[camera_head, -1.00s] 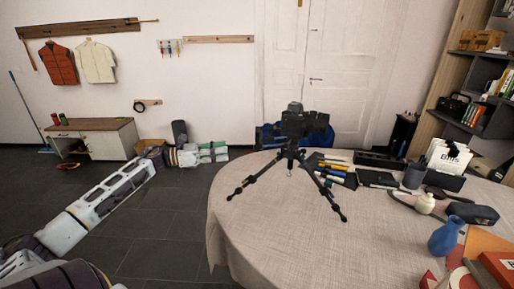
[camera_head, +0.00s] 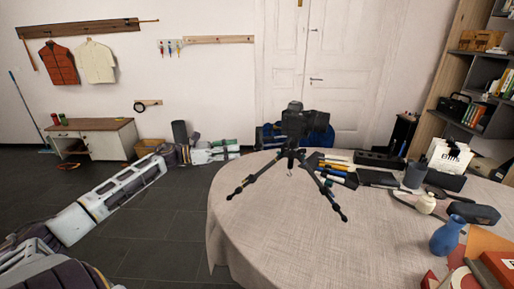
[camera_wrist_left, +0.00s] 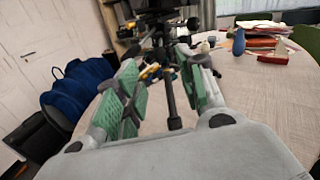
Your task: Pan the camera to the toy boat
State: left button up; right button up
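A black camera (camera_head: 304,122) sits on a small black tripod (camera_head: 290,160) whose legs stand spread on the round table (camera_head: 270,225). My left gripper (camera_head: 232,151) is left of the tripod, beyond the table's left edge, and apart from the camera. In the left wrist view my left gripper (camera_wrist_left: 163,88) has its green-padded fingers spread with nothing held. The tripod (camera_wrist_left: 172,95) shows between and beyond them, and the dark underside of the camera (camera_wrist_left: 160,8) is cut by the top edge. I cannot make out a toy boat. My right gripper is not in view.
Pens (camera_head: 335,168), a blue vase (camera_head: 447,236), a white bottle (camera_head: 426,203) and a dark case (camera_head: 474,213) crowd the table's right side. The table's front left is clear. A blue bag (camera_wrist_left: 78,90) stands behind the table. A low cabinet (camera_head: 95,138) is against the wall.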

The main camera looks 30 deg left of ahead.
aim_at(257, 146)
pick_arm(q)
jog(key=shift+x, duration=4.4)
jog(key=shift+w+d, duration=0.2)
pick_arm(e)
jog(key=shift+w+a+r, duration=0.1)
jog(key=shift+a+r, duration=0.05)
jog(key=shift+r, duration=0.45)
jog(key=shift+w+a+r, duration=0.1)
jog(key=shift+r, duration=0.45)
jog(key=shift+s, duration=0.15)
pick_arm(q)
jog(key=c, duration=0.8)
jog(key=shift+b, duration=0.3)
grip_shut()
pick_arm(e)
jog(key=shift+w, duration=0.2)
